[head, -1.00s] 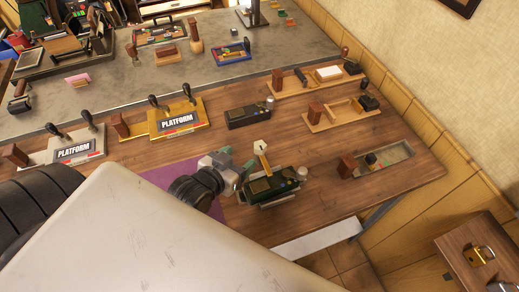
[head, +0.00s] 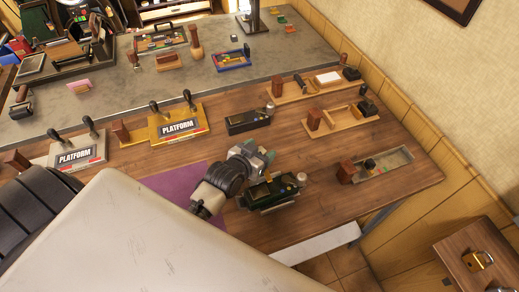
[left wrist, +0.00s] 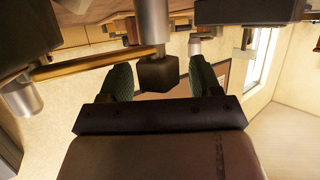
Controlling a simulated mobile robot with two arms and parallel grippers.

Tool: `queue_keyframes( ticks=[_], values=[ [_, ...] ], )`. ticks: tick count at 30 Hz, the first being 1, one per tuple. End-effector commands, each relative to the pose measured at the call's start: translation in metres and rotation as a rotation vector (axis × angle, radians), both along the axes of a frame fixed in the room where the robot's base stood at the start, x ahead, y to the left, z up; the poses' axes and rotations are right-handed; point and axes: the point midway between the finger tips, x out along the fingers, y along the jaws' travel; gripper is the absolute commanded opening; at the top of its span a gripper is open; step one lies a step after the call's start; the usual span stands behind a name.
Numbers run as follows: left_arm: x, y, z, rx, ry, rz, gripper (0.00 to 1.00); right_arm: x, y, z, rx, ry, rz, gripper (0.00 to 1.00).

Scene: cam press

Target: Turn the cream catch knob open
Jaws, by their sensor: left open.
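A dark green and black press (head: 272,192) stands near the front of the wooden bench in the head view. A small pale, cream-looking knob (head: 301,178) stands at its right end. My left gripper (head: 264,158) is over the back left of the press, apart from that knob. In the left wrist view its two green fingers (left wrist: 162,80) are open, with a dark block (left wrist: 158,72) on a silver post between them. I cannot tell whether they touch it. A brass rod (left wrist: 95,64) runs left from the post. The lever seen earlier above the press is hidden by my gripper.
A similar black device (head: 247,121) stands behind the press. A yellow platform stamp (head: 180,122) is at the back left. Wooden trays (head: 340,121) and a grey tray (head: 384,171) lie to the right. A purple mat (head: 172,182) lies left of the press.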

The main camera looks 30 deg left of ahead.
Motion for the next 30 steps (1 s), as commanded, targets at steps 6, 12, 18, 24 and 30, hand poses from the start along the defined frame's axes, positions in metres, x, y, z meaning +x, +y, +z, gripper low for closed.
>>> queue_keyframes(
  ticks=[6, 12, 18, 24, 30],
  values=[
    [0.0, -0.0002, -0.0004, 0.0, 0.0, 0.0, 0.64, 0.0, 0.0002, -0.0001, 0.0, 0.0, 0.0, 0.61],
    [-0.0002, -0.0001, -0.0004, 0.0, 0.0, 0.0, 0.33, 0.0, 0.0003, -0.0001, 0.0, 0.0, 0.0, 0.61],
    [-0.0003, -0.0002, -0.0004, 0.0, 0.001, 0.0, 0.02, 0.0, 0.0003, -0.0001, 0.0, 0.0, 0.0, 0.61],
    [-0.0004, 0.0002, -0.0006, 0.0, 0.001, -0.005, 0.0, 0.0, 0.0004, -0.0003, 0.001, -0.001, 0.0, 0.61],
    [-0.0017, 0.0041, -0.001, 0.005, 0.002, -0.051, 0.0, 0.0001, 0.0005, -0.0019, 0.001, -0.001, 0.0, 0.61]
  ],
)
